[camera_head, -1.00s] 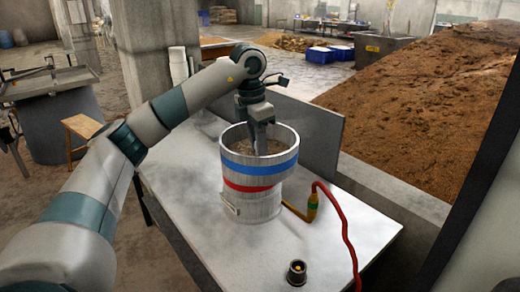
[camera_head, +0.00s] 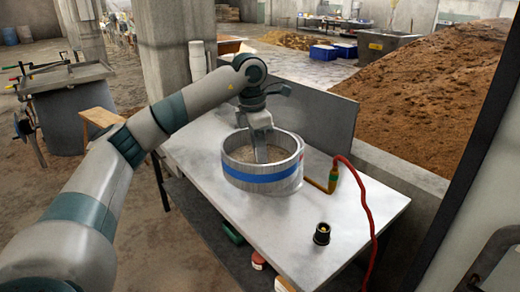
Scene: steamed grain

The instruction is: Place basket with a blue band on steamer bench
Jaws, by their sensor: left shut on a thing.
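The basket with a blue band (camera_head: 262,178) is a round, pale metal tub with brown grain inside. It appears over the middle of the pale steamer bench (camera_head: 345,212); I cannot tell whether its base touches the top. My left gripper (camera_head: 261,156) reaches down inside the rim and is shut on the basket; its fingertips are partly hidden. A red-banded vessel (camera_head: 291,150) shows only as a sliver behind the basket's right side. My right gripper is out of view.
A small black round fitting (camera_head: 322,233) stands near the bench's front. An upright grey panel (camera_head: 315,121) lines the bench's back. The bench's front right is mostly clear.

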